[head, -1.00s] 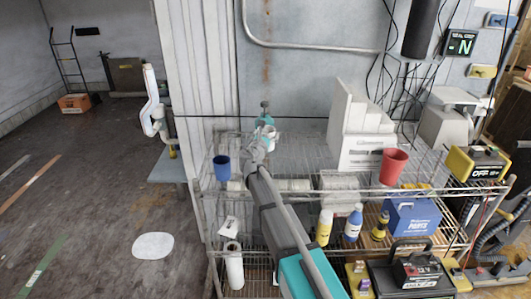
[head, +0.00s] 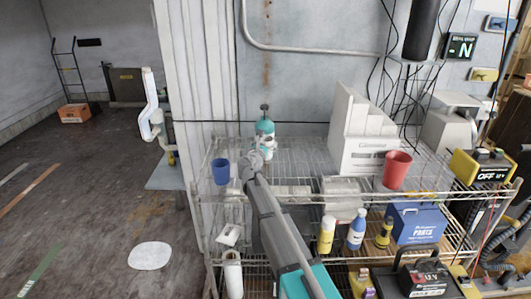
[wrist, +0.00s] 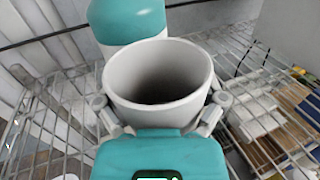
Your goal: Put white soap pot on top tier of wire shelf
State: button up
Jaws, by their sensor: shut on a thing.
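My gripper (wrist: 160,118) is shut on the white soap pot (wrist: 160,60), with a finger on each side of its wall. The pot is round, open-topped and upright, with a dark inside. In the head view my gripper (head: 262,155) holds the small pot (head: 267,146) over the back left of the wire shelf's top tier (head: 300,150). The pot's base is hidden, so I cannot tell whether it touches the wires.
A blue cup (head: 221,171) is to the left, a red cup (head: 397,170) and a white stepped block (head: 360,135) to the right. Wire tier between pot and block is clear.

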jog(key=shift+w+a+f+b, duration=0.1)
jog(key=shift+w+f+b, duration=0.3)
jog(key=shift+f+b, duration=1.55)
jog(key=shift+f, duration=0.05)
jog(key=shift+f, duration=0.2)
jog(key=o, duration=0.8)
jog(key=shift+r, duration=0.3)
jog(key=v, duration=1.2)
jog(key=shift+f, duration=0.1)
